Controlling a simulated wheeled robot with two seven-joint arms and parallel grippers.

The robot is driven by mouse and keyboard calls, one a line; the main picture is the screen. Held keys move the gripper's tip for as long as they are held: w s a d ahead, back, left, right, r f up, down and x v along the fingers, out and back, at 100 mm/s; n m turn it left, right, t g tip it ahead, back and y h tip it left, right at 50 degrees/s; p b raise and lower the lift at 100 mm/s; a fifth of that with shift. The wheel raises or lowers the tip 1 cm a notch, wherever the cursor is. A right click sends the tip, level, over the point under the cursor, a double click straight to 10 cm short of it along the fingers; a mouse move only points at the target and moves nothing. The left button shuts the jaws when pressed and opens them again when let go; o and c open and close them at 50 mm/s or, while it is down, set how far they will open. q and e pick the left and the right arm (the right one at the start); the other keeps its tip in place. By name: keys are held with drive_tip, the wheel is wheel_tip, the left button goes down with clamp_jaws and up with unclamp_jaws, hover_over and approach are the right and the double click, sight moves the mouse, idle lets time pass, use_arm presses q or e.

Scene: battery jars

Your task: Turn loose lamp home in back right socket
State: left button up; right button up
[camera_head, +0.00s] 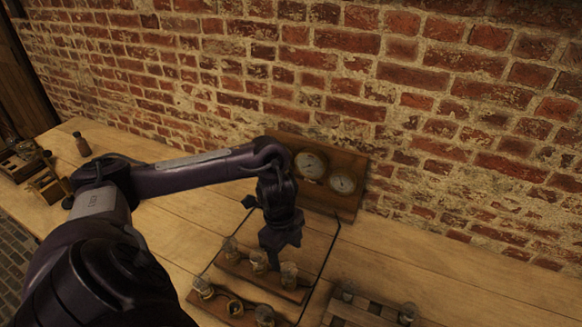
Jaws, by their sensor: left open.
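My left gripper (279,246) points down over the back row of lamp sockets. It is open, and its dark fingers overlap the view of the back row, so I cannot tell whether they touch a lamp. The back right lamp (289,274) is a small glass bulb standing in the right end of the back wooden strip, just right of the fingers. Another lamp (258,262) stands in the middle of that strip, and a third lamp (230,248) at its left end. How far each lamp is screwed in is too small to tell. My right gripper is out of view.
The front strip holds a lamp (203,288) at left, a brass socket (235,308) and a lamp (264,315). A wooden gauge board (347,205) stands behind against the brick wall. Another wooden holder (350,313) is at right.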

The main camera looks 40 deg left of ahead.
sight(289, 263)
use_arm(q)
drive_tip(key=f, duration=0.3)
drive_tip(key=shift+s+d+f, duration=0.1)
drive_tip(key=shift+d+f, duration=0.05)
drive_tip(key=shift+d, duration=0.1)
drive_tip(key=shift+w+d+f, duration=0.1)
drive_tip(key=shift+w+f, duration=0.05)
drive_tip(key=shift+f, duration=0.45)
drive_tip(key=shift+w+f, duration=0.1)
drive_tip(key=shift+f, duration=0.5)
drive_tip(key=shift+c, duration=1.5)
drive_tip(key=c, duration=0.9)
drive_tip(key=shift+f+m+b, duration=0.1)
drive_tip(key=shift+m+b, duration=0.45)
drive_tip(key=shift+m, duration=0.85)
drive_tip(key=shift+r+m+g, duration=0.25)
drive_tip(key=shift+m+g, duration=0.05)
drive_tip(key=shift+m, duration=0.4)
drive_tip(key=shift+f+m+p, duration=0.15)
drive_tip(key=shift+m+p, duration=0.2)
drive_tip(key=shift+m, duration=0.75)
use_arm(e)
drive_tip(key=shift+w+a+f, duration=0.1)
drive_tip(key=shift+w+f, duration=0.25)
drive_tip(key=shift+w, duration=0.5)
